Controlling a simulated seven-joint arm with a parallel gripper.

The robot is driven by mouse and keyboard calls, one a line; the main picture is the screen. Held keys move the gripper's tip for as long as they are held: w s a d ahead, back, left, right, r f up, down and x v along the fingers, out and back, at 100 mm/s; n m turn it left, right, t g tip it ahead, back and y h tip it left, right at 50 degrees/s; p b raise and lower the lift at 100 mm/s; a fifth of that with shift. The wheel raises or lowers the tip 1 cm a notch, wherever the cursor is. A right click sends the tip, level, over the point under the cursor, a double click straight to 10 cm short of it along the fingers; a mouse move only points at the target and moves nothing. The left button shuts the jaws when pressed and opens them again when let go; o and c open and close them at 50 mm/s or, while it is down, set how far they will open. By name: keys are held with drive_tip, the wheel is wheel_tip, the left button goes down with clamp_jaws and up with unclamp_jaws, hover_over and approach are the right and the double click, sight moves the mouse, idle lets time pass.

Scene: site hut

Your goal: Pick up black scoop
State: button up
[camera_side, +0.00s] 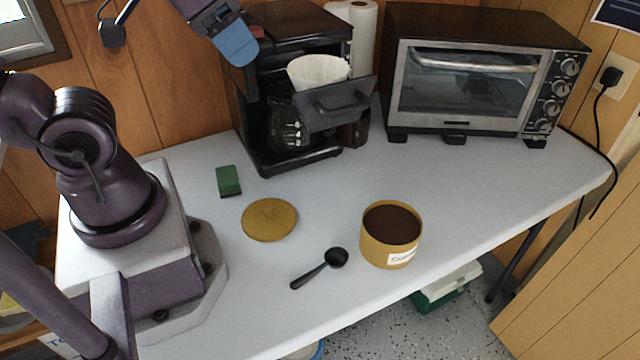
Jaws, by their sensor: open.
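The black scoop (336,258) lies on the white table. Its round bowl points up and right, and its handle runs down and left. It lies just left of the yellow canister of dark coffee grounds (391,222), apart from it. My gripper (236,44) is at the top of the view, high above the table in front of the coffee maker, well away from the scoop. It is open and holds nothing; its blue finger shows, and the other finger is hard to make out.
A yellow lid (269,219) and a green block (228,180) lie left of the scoop. The coffee maker (292,40), its filter basket (340,104) pulled out, and the toaster oven (470,88) stand at the back. The table's front edge (330,322) is near the scoop.

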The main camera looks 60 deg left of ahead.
wheel_tip(320, 180, up, 11)
drive_tip(key=m+g, duration=0.6)
drive_tip(key=m, duration=2.8)
hover_over(304, 277)
drive_tip(key=f, duration=4)
drive_tip(key=shift+w+d+f, duration=0.1)
drive_tip(key=shift+d, duration=0.1)
drive_tip(key=shift+a+f, duration=0.15)
drive_tip(key=shift+f, duration=1.25)
drive_tip(key=shift+a+f, duration=0.15)
drive_tip(key=shift+f, duration=1.2)
drive_tip(key=shift+d+f, duration=0.1)
drive_tip(key=shift+f, duration=0.3)
